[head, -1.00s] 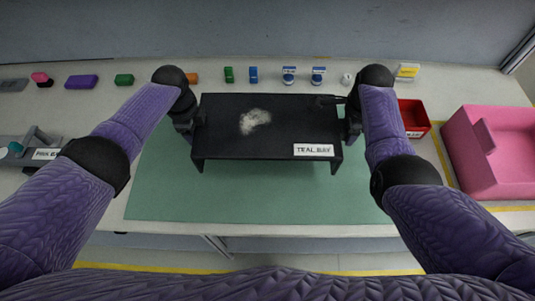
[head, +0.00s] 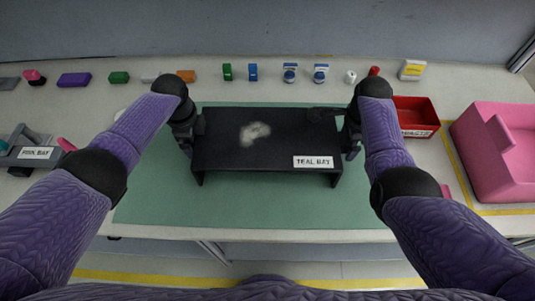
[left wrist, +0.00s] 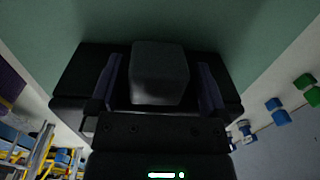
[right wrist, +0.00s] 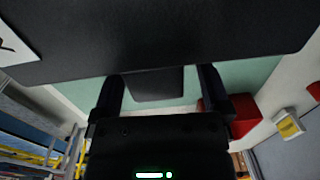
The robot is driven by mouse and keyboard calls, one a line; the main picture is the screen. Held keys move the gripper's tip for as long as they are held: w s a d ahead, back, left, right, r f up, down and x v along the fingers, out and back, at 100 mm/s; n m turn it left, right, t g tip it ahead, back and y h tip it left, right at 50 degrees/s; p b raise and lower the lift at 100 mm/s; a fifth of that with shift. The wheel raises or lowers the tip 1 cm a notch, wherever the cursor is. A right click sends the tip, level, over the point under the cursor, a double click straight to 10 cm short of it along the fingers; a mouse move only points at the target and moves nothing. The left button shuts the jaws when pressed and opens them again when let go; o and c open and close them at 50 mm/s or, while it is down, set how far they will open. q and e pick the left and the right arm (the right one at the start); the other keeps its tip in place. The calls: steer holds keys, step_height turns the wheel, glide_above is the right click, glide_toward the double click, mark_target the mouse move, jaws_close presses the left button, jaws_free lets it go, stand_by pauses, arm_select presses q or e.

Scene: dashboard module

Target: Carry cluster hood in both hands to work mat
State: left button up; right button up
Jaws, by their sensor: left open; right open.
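The cluster hood (head: 265,150), a wide black cover with a pale patch and a "TEAL BAY" label, stands over the green work mat (head: 260,208). Its legs appear to rest on the mat. My left gripper (head: 187,146) is open at its left end; in the left wrist view a dark block-like tab (left wrist: 160,75) sits between the spread fingers. My right gripper (head: 351,148) is open at its right end; in the right wrist view a dark tab (right wrist: 155,84) lies between its fingers. Whether the fingers touch the tabs is unclear.
A red bin (head: 415,112) and a large pink housing (head: 495,160) stand at the right. A grey labelled bay (head: 35,153) is at the left. Several small coloured parts line the back, including a purple block (head: 74,80). The mat's front strip is clear.

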arm_select(q)
steer(key=r, duration=1.1)
steer(key=shift+s, duration=0.25)
steer(key=shift+r, duration=0.15)
arm_select(e)
steer(key=shift+r, duration=0.3)
step_height(320, 180, up, 11)
steer(key=shift+s+r, duration=0.2)
steer(key=shift+s, duration=0.05)
arm_select(q)
steer(key=shift+s, duration=0.1)
arm_select(e)
steer(key=shift+s, duration=0.1)
